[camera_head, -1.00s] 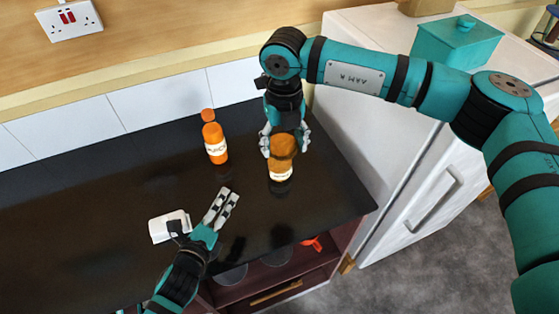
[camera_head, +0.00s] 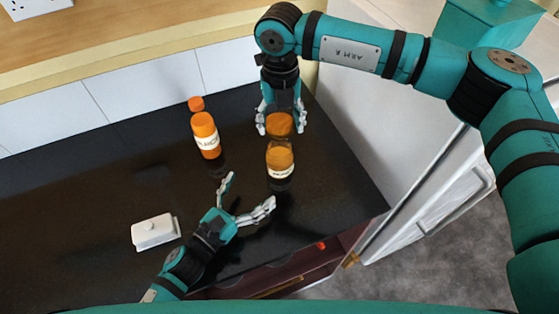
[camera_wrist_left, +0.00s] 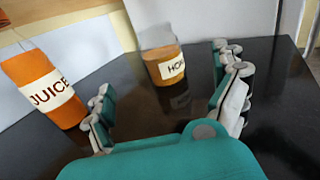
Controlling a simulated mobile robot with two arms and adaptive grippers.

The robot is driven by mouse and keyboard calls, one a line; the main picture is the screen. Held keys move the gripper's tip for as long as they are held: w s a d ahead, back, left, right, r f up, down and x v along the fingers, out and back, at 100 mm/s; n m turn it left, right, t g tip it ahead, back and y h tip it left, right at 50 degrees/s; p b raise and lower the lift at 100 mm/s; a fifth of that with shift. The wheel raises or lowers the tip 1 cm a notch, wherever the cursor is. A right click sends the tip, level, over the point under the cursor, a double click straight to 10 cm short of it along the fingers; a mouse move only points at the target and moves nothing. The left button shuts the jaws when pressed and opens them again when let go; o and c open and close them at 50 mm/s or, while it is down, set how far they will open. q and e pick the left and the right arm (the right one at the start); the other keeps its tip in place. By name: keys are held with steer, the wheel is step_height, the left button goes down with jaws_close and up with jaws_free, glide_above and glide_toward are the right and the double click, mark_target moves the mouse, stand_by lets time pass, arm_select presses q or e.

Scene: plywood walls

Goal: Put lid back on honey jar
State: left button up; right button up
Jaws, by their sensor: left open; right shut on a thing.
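The honey jar (camera_head: 280,160), amber with a white label, stands upright on the dark counter; it is also in the left wrist view (camera_wrist_left: 167,66). An amber-brown round lid (camera_head: 279,124) is between the fingers of my right gripper (camera_head: 280,126), which is shut on it at the jar's top end. I cannot tell whether lid and jar touch. My left gripper (camera_head: 250,191) is open and empty, low beside the jar's front left. Its spread fingers (camera_wrist_left: 168,92) also show in the left wrist view, with the jar beyond and between them.
An orange juice bottle (camera_head: 207,138) with an orange cap stands left of the jar, near the left gripper's far finger. A white butter dish (camera_head: 155,232) is at the front left. The counter's right edge is near the jar. The counter's left part is clear.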

mark_target(280, 144)
arm_select(q)
steer(key=x, duration=1.1)
steer(key=shift+w+d, duration=0.2)
steer(key=shift+w, duration=0.1)
steer(key=shift+c, duration=0.4)
steer(key=c, duration=1.7)
arm_select(e)
steer(key=shift+f, duration=2.5)
steer(key=shift+f, duration=0.1)
steer(key=shift+f, duration=0.8)
steer(key=shift+f, duration=0.55)
